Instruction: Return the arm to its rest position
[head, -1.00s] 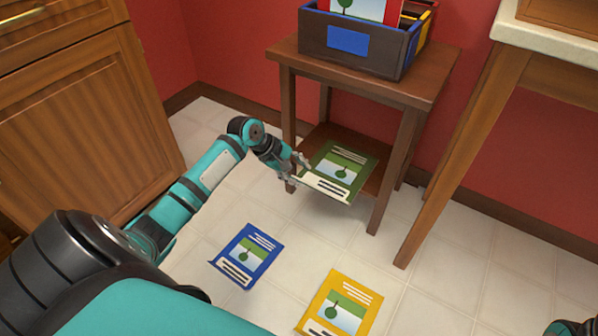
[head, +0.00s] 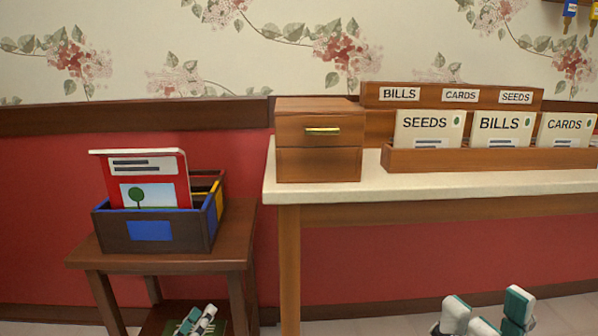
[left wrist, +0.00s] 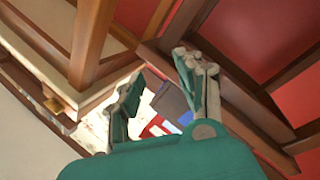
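My left gripper (head: 197,320) shows at the bottom edge of the head view, in front of the small table's lower shelf. In the left wrist view its two fingers (left wrist: 162,98) stand apart with nothing held between them. A green packet (head: 222,328) lies on the lower shelf behind the gripper, mostly cut off by the frame. My right gripper (head: 486,318) rises at the bottom right of the head view, below the long table. Its fingertips are apart and empty. Most of both arms is out of view.
The small brown table (head: 245,235) carries a dark box (head: 110,232) holding a red packet (head: 165,165). To the right, a long table (head: 330,192) bears a drawer unit (head: 288,133) and a wooden rack (head: 420,163) with labelled cards. A table leg (head: 290,270) stands between my grippers.

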